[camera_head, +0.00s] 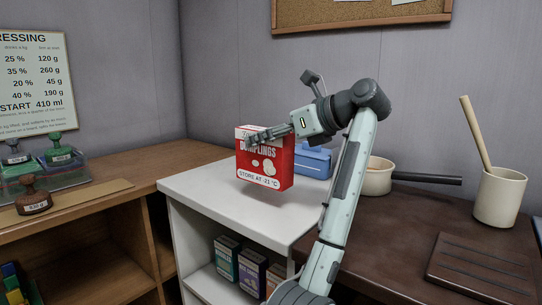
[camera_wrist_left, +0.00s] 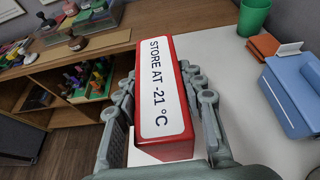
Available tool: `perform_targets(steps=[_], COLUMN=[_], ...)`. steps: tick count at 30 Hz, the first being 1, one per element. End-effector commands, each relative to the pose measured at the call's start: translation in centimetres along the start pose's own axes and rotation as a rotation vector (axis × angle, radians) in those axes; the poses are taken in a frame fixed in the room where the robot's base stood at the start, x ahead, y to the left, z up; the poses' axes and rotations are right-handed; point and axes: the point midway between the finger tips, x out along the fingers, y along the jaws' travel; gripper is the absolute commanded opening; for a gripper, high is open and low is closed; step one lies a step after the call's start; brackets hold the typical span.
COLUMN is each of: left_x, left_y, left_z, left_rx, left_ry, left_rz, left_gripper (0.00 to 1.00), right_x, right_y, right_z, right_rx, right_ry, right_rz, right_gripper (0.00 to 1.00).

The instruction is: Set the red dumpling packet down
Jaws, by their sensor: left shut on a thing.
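The red dumpling packet (camera_head: 265,172) is a box with a white label reading "STORE AT -21 °C". My left gripper (camera_head: 258,138) is shut on it near its top and holds it upright over the white cabinet top (camera_head: 205,189). In the left wrist view the packet (camera_wrist_left: 162,88) sits between the two fingers, its label facing the camera. My right gripper is in neither view.
A blue container (camera_head: 313,161) stands on the white top behind the packet, with a green cup (camera_wrist_left: 254,15) near it. Boxes (camera_head: 252,272) fill the shelf below. A pan (camera_head: 377,178), utensil pot (camera_head: 500,197) and dark board (camera_head: 483,268) are at right. The white top's left part is clear.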

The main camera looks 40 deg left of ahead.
Motion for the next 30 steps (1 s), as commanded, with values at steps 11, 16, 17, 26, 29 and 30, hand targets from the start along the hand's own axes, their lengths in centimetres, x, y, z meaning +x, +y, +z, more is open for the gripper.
perform_targets(steps=[11,16,17,26,29,30], left_x=[0.6,1.3,1.3,1.4,1.4,1.4], left_y=[-1.6,-1.6,-1.6,-1.6,-1.6,-1.6], left_z=[-2.6,-4.4,-4.4,-4.6,-4.7,-4.7], left_rx=[0.000,-0.001,-0.002,-0.002,-0.002,-0.002], left_ry=[-0.004,-0.001,-0.001,-0.001,-0.001,-0.001], left_rz=[0.001,-0.001,-0.001,-0.001,-0.001,-0.001], left_gripper=[0.00,0.00,0.00,0.00,0.00,0.00], right_x=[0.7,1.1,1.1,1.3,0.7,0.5], right_y=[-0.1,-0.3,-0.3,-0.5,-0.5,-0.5], right_z=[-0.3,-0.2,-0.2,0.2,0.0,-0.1], right_rx=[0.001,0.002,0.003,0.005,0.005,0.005], right_ry=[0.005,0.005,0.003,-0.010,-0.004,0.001], right_rz=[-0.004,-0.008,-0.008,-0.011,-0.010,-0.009], right_gripper=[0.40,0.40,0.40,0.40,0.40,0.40])
